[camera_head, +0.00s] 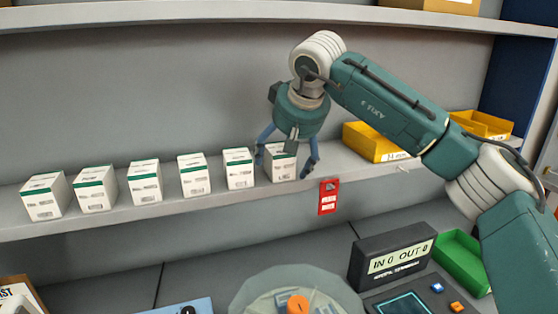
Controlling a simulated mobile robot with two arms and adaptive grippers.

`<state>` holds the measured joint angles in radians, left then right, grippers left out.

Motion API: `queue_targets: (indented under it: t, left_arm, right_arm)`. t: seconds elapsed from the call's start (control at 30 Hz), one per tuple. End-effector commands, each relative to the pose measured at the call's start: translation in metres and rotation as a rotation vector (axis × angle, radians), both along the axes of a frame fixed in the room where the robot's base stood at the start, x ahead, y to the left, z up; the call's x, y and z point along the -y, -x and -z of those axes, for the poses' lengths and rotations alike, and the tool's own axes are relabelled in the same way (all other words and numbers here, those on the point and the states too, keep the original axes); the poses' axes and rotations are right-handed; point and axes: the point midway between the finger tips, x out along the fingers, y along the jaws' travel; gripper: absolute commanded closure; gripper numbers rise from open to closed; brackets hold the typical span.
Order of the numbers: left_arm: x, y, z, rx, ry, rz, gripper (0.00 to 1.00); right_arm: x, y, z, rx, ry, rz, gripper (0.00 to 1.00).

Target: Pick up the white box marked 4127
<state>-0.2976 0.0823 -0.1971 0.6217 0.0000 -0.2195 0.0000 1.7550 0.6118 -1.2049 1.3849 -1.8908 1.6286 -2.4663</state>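Several white boxes with green bands stand in a row on the shelf (130,212). Their small print is too blurred to read, so I cannot tell which is marked 4127. My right gripper (287,166) comes down from above over the rightmost box (281,171). Its blue fingers are spread, one at each side of this box, with a gap on the right; I cannot tell whether the left one touches. The gripper hides part of the box's top. The nearest box to its left (239,170) stands close to the left finger. My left gripper is not in view.
Yellow bins (374,143) stand on the shelf to the right. A red tag (328,197) hangs at the shelf's front edge. Below are a display reading IN 0 OUT 0 (397,259), a green bin (463,262) and a round tray with an orange knob (297,304).

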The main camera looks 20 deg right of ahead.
Motion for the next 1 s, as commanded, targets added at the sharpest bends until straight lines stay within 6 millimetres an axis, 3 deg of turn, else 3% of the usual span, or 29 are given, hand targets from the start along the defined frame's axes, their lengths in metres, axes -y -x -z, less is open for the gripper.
queue_targets:
  t: [0.03,0.2,0.27,0.7,1.0]
  left_arm:
    - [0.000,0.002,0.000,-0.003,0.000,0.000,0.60]
    - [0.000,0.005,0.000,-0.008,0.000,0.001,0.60]
    - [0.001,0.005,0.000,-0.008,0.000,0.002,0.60]
    - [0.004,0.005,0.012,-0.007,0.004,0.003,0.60]
    - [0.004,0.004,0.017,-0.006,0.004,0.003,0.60]
  right_arm:
    - [0.000,0.000,0.000,0.000,0.000,0.000,0.30]
    - [0.000,0.000,0.000,0.000,0.000,0.000,0.63]
    - [0.000,0.000,-0.001,0.002,0.000,0.000,0.71]
    - [0.000,0.004,-0.007,0.003,-0.001,0.001,0.72]
    - [-0.001,0.004,-0.049,0.004,-0.002,0.000,0.72]
